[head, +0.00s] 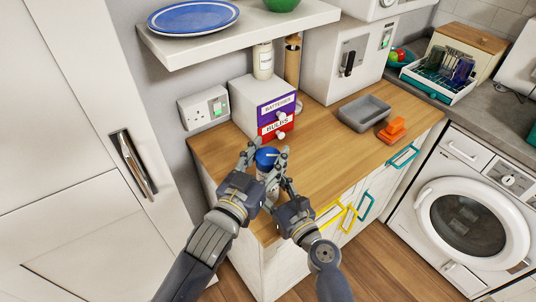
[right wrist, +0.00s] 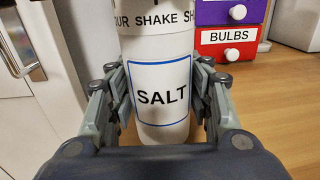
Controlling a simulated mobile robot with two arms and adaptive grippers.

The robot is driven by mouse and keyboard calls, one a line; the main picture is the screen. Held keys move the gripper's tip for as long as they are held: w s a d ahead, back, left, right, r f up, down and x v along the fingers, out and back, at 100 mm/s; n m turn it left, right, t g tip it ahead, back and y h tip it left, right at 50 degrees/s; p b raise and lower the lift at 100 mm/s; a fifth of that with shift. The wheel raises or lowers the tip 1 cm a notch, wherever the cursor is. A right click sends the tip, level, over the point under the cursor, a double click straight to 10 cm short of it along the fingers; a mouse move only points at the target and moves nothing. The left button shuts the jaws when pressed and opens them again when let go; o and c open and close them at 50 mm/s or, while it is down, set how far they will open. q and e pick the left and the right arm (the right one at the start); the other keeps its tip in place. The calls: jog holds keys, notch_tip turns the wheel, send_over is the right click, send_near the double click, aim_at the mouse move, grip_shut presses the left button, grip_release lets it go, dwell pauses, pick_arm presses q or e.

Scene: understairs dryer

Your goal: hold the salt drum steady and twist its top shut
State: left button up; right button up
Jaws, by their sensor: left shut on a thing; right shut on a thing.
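The salt drum (right wrist: 160,100) is a white upright cylinder with a blue-framed SALT label, on the wooden counter. Its blue top (head: 265,157) shows in the head view between the fingers of my left gripper (head: 266,154), which is shut on it. My right gripper (right wrist: 159,68) is shut on the white body, one finger on each side of the label. In the right wrist view, a white band (right wrist: 170,17) with black lettering, partly reading SHAKE, sits above the body. The blue top is out of that view, so its exact setting cannot be told.
A small drawer box (head: 262,108) labelled BATTERIES and BULBS stands behind the drum. A grey tray (head: 364,113) and an orange object (head: 392,130) lie to the right. A shelf (head: 240,32) hangs above. The counter (head: 325,150) between drum and tray is clear.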

pick_arm(q)
jog(key=shift+r+n+t+y, duration=0.15)
jog(key=shift+n+t+y, duration=0.25)
jog(key=shift+n+y, duration=0.45)
pick_arm(e)
jog(key=shift+s+a, duration=0.1)
jog(key=shift+a, duration=0.1)
jog(key=shift+f, duration=0.1)
pick_arm(q)
jog(key=o, duration=1.1)
pick_arm(e)
jog(key=shift+d, duration=0.1)
pick_arm(q)
jog(key=shift+a, duration=0.1)
jog(key=v, duration=1.2)
